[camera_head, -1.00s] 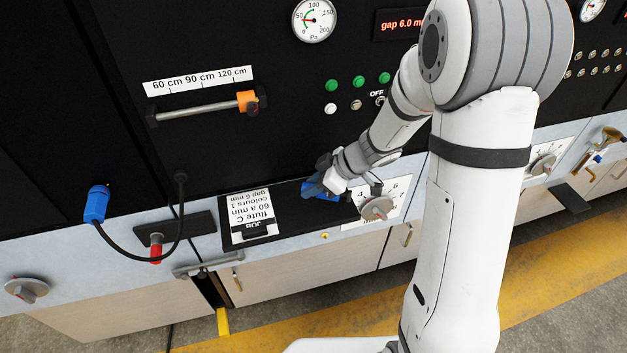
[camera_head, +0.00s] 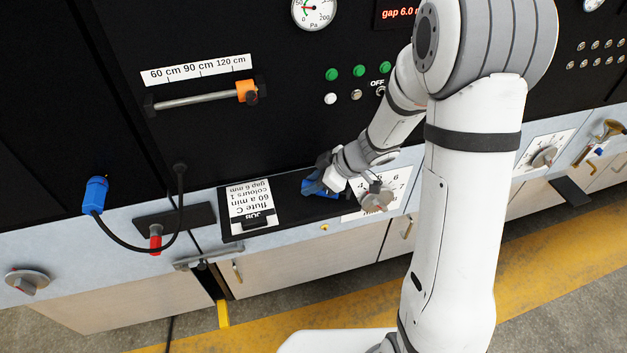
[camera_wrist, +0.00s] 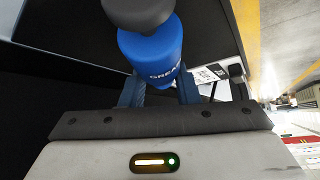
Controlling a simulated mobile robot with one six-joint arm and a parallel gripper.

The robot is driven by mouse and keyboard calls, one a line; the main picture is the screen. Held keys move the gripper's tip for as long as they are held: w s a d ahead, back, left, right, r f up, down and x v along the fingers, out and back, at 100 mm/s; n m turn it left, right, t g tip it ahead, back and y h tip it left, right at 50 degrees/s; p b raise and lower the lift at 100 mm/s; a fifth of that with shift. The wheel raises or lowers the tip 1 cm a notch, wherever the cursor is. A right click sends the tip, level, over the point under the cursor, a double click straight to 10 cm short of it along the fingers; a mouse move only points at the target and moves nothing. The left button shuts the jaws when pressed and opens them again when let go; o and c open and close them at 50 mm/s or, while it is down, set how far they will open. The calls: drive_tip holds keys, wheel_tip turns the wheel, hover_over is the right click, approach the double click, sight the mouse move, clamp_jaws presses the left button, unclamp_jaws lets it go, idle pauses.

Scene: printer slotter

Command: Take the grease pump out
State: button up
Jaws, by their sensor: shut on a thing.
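The grease pump (camera_wrist: 155,55) is a blue cylinder with a dark grey cap and white lettering in the wrist view. My gripper (camera_wrist: 158,88) is shut on it, one finger on each side. In the head view the blue pump (camera_head: 313,184) shows partly behind my gripper (camera_head: 326,178), over the right part of a black tray (camera_head: 290,208) on the machine's ledge. I cannot tell whether the pump touches the tray.
A white job card (camera_head: 250,202) stands at the tray's left. A grey dial knob (camera_head: 377,197) is close to the right of my gripper. A blue plug (camera_head: 96,195) on a black cable hangs at left. The dark machine panel rises behind.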

drive_tip(key=shift+f, duration=0.55)
drive_tip(key=o, duration=1.1)
drive_tip(key=v, duration=0.7)
drive_tip(key=shift+s+d+r, duration=0.1)
drive_tip(key=shift+d+r, duration=0.1)
drive_tip(key=shift+r, duration=0.1)
